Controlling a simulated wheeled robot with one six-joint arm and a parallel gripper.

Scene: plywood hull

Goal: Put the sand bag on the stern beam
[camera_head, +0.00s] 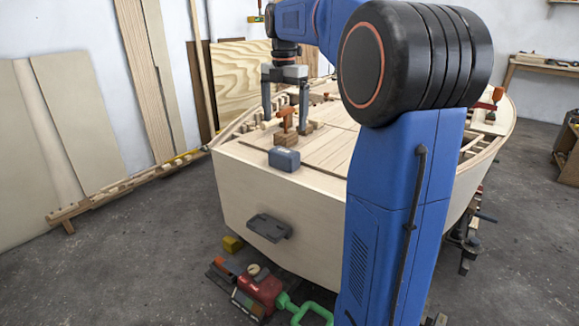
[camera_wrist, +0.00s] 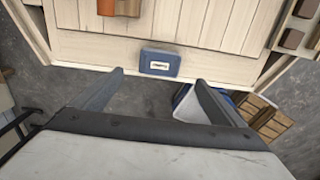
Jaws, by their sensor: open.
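The sand bag (camera_head: 284,159) is a small dark blue-grey block. It lies on the pale stern beam (camera_head: 250,155), at the stern edge of the hull's top. In the wrist view the sand bag (camera_wrist: 160,63) shows a white label, and it sits at the outer edge of the stern beam (camera_wrist: 215,62). My gripper (camera_head: 285,112) is open and empty, pointing down above the stern, with a gap between it and the bag. In the wrist view my gripper (camera_wrist: 160,80) has its fingers apart, with the bag between and beyond the tips in the picture.
A dark bracket (camera_head: 269,227) sticks out from the transom. The planked deck (camera_head: 325,152) is mostly clear.

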